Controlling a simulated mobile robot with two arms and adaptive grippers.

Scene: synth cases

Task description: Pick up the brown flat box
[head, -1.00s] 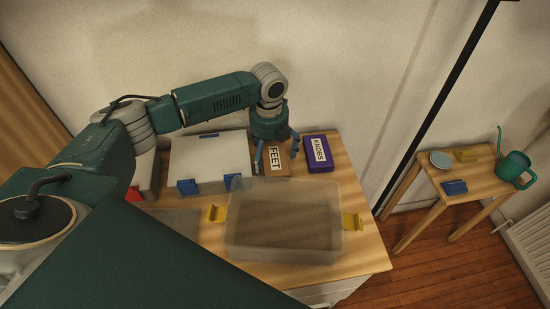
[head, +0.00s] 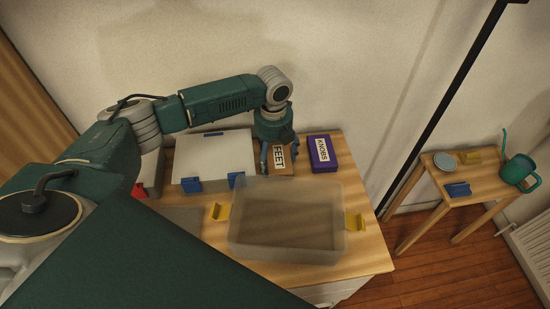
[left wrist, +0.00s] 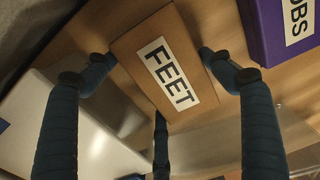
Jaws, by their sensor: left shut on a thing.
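The brown flat box (head: 282,171) carries a white label reading FEET and is at the back of the wooden table, left of the purple box. My left gripper (head: 279,150) comes down over it from above and is shut on it. In the left wrist view the brown flat box (left wrist: 185,60) lies between the dark fingers of my left gripper (left wrist: 154,60), one fingertip at each side edge. A third finger shows below the box. I cannot tell whether the box is clear of the table. My right gripper is not in view.
A purple box (head: 324,167) labelled KNOBS stands close to the right. A clear open bin (head: 285,250) with yellow handles is in front. A pale case (head: 213,160) with blue latches is at the left. A small side table (head: 450,199) holds a watering can (head: 518,172).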

